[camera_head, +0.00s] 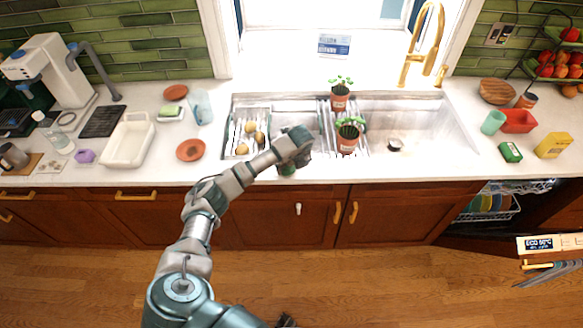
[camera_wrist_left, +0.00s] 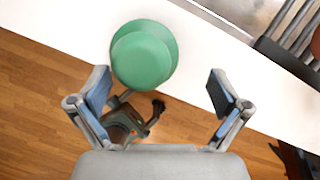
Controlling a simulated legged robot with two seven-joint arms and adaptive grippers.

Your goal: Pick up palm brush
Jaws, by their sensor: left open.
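The palm brush appears to be the round green knob (camera_wrist_left: 143,55) in the left wrist view, at the front edge of the white counter. In the head view a small bit of green (camera_head: 287,170) shows at the counter's front edge, mostly hidden by my left gripper (camera_head: 294,158). In the left wrist view my left gripper (camera_wrist_left: 160,88) is open and empty, its two fingers spread wide. The knob lies beyond the fingertips, left of the middle between them. Its bristles are hidden. My right gripper cannot be made out.
The sink (camera_head: 425,115) lies just behind, with a rack of potatoes (camera_head: 250,127) on the left and potted plants (camera_head: 347,143) to the right. An orange-brown saucer (camera_head: 190,150) and a white tub (camera_head: 127,142) are farther left. An open dishwasher (camera_head: 490,205) stands at right.

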